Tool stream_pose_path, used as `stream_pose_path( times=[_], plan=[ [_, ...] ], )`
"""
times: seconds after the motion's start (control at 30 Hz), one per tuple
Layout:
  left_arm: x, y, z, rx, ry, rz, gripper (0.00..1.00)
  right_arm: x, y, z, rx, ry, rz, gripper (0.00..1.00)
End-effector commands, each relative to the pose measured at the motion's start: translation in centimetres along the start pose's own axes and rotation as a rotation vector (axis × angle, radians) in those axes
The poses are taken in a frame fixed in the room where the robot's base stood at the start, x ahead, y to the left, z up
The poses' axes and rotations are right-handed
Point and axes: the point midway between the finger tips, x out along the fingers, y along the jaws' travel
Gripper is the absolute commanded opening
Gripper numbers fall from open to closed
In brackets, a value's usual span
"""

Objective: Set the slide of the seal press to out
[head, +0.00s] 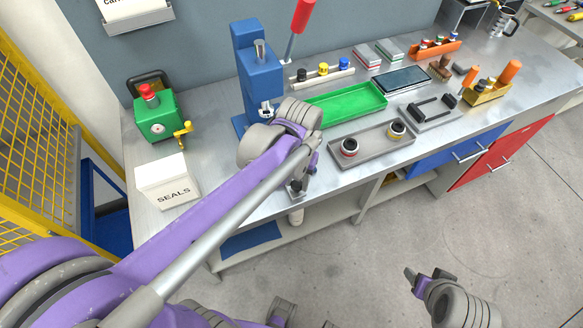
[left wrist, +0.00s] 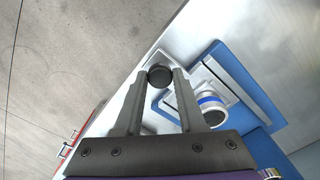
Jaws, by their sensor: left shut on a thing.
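The seal press (head: 250,65) is a blue column with a red-handled lever (head: 300,20), at the left part of the bench. My left gripper (head: 297,188) is at the bench's front edge, in front of the press; my arm hides the slide in the head view. In the left wrist view, the left fingers are shut on a round black knob (left wrist: 160,73). Beside the knob are a pale metal plate (left wrist: 190,90) and a cylindrical part with a blue band (left wrist: 212,104), over the blue base (left wrist: 245,80). Part of my right arm shows at the lower right; its finger opening is unclear.
A green box with a red button and yellow crank (head: 158,115) and a SEALS box (head: 168,182) stand left of the press. A green tray (head: 335,104) and a grey tray (head: 372,152) lie to its right. Open floor lies before the bench.

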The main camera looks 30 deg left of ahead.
Motion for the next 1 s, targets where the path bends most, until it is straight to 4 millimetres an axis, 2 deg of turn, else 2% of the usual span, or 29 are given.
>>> stream_pose_path(
  times=[0.23, 0.27, 0.4, 0.77, 0.87, 1.0],
  plan=[
    [0.1, 0.3, 0.3, 0.002, -0.009, 0.008, 0.0, 0.0, 0.0, 0.0, 0.0, 0.0, 0.0, 0.66],
    [0.1, 0.3, 0.3, 0.002, -0.009, 0.009, 0.43, 0.0, 0.0, 0.0, 0.0, 0.0, 0.0, 0.66],
    [0.1, 0.3, 0.3, 0.002, -0.008, 0.007, 0.68, 0.0, 0.0, 0.0, 0.0, 0.0, 0.0, 0.66],
    [-0.3, 0.2, 0.2, 0.001, -0.006, 0.005, 0.69, 0.0, 0.0, 0.0, 0.0, 0.0, 0.0, 0.66],
    [-1.5, 0.2, 0.1, 0.001, -0.005, 0.005, 0.69, -0.2, 0.0, -0.2, 0.0, 0.001, 0.0, 0.66],
    [-4.3, 0.2, 0.1, 0.001, -0.005, 0.005, 0.69, -0.5, 0.0, -0.4, 0.0, 0.003, 0.0, 0.66]
  ],
)
